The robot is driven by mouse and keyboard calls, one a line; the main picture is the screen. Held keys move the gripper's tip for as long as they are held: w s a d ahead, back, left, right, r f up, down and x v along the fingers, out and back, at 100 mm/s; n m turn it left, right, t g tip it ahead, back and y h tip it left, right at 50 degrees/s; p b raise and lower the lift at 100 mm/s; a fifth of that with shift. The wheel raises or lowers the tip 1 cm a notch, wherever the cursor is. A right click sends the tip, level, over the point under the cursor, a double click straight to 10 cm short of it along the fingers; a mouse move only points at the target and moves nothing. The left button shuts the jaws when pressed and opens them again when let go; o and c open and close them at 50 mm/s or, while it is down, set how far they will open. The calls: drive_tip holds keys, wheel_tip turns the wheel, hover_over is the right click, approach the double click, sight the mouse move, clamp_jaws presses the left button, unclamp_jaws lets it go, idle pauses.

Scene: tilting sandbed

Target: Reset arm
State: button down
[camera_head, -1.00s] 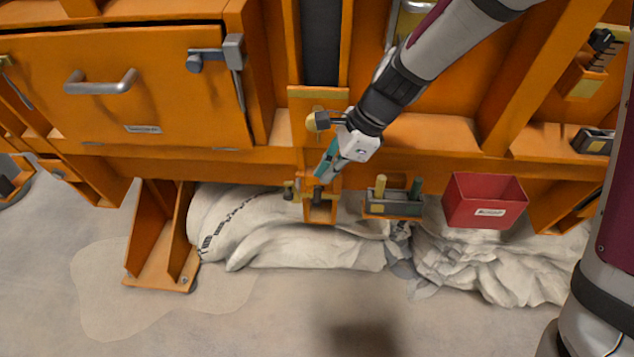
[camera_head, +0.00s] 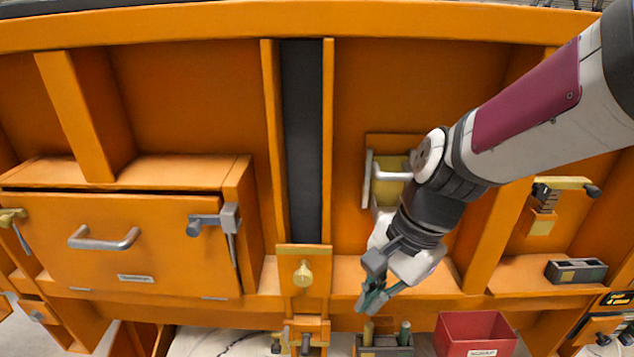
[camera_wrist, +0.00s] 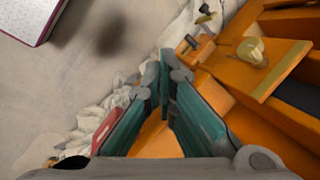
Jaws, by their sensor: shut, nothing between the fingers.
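My gripper (camera_head: 368,307) is shut and empty. Its teal fingers point down in the head view, in front of the orange frame and just above a grey caddy (camera_head: 386,349). In the wrist view my gripper (camera_wrist: 165,68) shows its teal fingers meeting at the tips with nothing between them. My arm reaches in from the upper right with a bend at the wrist. A yellow knob (camera_head: 302,273) on an orange plate is to the left of the gripper.
An orange drawer (camera_head: 140,235) with a grey handle is at left. A red bin (camera_head: 475,334) stands at lower right, beside the caddy with its yellow and green pegs. White sacks (camera_head: 225,343) lie below.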

drive_tip(key=s+d+r+n+t+h+p, duration=0.1)
drive_tip(key=s+d+r+n, duration=0.4)
drive_tip(key=s, duration=0.5)
drive_tip(key=s+d+r+n+t+h+p, duration=0.1)
drive_tip(key=s+d+r+n+p, duration=0.3)
drive_tip(key=s, duration=0.6)
drive_tip(key=shift+d+r+n+h+p, duration=0.35)
drive_tip(key=shift+d+r+h, duration=0.3)
drive_tip(key=shift+d, duration=0.25)
drive_tip(key=shift+w+a, duration=0.1)
drive_tip(key=shift+a, duration=0.05)
